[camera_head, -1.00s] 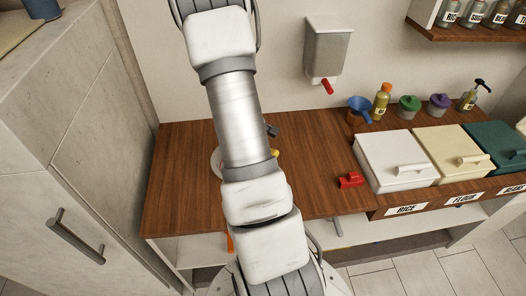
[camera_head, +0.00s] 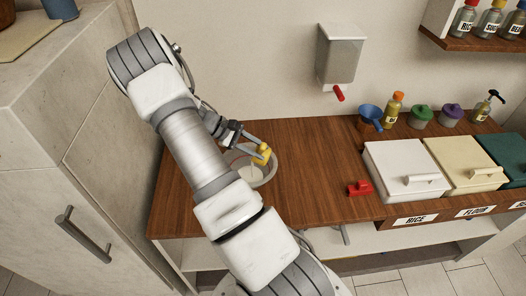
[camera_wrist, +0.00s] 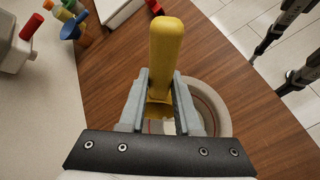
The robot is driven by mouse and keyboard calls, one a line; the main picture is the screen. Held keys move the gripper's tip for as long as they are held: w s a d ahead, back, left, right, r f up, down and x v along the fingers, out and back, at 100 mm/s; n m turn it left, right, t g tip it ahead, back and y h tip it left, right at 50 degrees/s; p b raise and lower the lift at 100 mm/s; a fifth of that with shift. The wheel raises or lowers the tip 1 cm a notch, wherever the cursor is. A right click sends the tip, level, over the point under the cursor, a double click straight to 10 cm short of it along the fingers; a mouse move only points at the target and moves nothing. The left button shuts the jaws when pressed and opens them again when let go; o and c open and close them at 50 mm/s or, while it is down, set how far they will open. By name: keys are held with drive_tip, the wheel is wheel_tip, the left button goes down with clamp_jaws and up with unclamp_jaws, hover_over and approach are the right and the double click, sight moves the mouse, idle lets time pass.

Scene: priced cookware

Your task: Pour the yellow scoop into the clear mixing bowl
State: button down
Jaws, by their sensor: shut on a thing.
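The yellow scoop (camera_head: 263,152) is in my gripper (camera_head: 254,144), above the far right side of the clear mixing bowl in the head view. In the wrist view, my gripper (camera_wrist: 160,88) is shut on the scoop, whose rounded yellow handle (camera_wrist: 166,50) sticks out past the fingers. The scoop's cup is mostly hidden behind the fingers, so its tilt and contents cannot be told. The clear mixing bowl (camera_head: 272,179) stands on the wooden counter, partly covered by my arm. Its rim also shows below the scoop in the wrist view (camera_wrist: 222,101). Its contents are unclear.
A red scoop (camera_head: 359,188) lies on the counter (camera_head: 315,170), right of the bowl. White, cream and green lidded bins (camera_head: 400,160) stand further right. A blue funnel (camera_head: 371,114) and jars line the back. A dispenser (camera_head: 340,55) hangs on the wall. A cabinet (camera_head: 60,150) stands left.

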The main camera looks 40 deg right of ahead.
drive_tip(key=w+g+h+b, duration=0.1)
drive_tip(key=b, duration=0.1)
drive_tip(key=w+a+g+h+b, duration=0.1)
drive_tip(key=g+b, duration=0.1)
drive_tip(key=w+a+f+n+g+h+b, duration=0.1)
drive_tip(key=w+g+b, duration=0.1)
drive_tip(key=shift+a+h+b, duration=0.2)
drive_tip(key=shift+h+b, duration=0.1)
idle(2.0)
